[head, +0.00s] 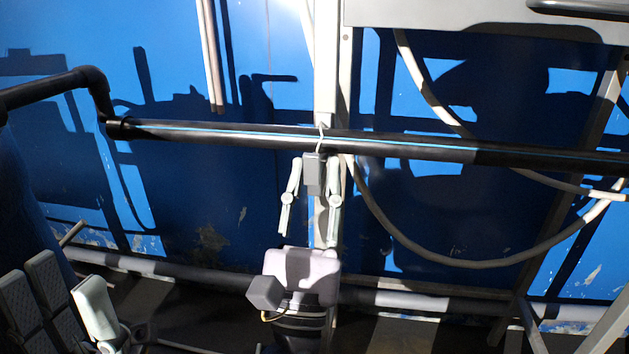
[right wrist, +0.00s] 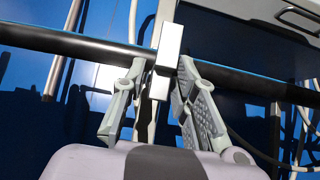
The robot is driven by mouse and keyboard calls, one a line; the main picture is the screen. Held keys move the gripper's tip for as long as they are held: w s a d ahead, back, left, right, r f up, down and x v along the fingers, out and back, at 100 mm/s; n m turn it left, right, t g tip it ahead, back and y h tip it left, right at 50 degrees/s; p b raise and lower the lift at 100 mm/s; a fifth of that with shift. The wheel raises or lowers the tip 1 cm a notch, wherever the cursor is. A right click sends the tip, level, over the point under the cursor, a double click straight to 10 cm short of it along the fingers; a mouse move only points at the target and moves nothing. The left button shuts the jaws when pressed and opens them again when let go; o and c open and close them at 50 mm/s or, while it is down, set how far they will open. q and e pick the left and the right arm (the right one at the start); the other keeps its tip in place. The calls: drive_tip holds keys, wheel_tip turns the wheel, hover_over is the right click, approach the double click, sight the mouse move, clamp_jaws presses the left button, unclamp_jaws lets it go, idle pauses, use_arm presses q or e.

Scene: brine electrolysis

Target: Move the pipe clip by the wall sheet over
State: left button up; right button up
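The pipe clip shows in the head view as a thin white hook (head: 321,138) at the black pipe (head: 230,134), with a small grey block (head: 313,174) hanging below it. The block also shows in the right wrist view (right wrist: 169,48), in front of the pipe. My right gripper (head: 315,165) points up from below, its fingers parted on either side of the block. In the right wrist view, the right fingertip looks very close to the block; contact is unclear. The blue wall sheet (head: 215,200) is behind. My left gripper (head: 73,280) is at the lower left, fingers apart, partly cut off.
A pale upright post (head: 326,65) stands behind the clip. A grey hose (head: 440,259) loops down at the right, beside a slanted frame leg. A lower pipe (head: 170,268) runs near the floor. The black pipe is clear on both sides of the clip.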

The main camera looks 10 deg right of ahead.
clamp_jaws()
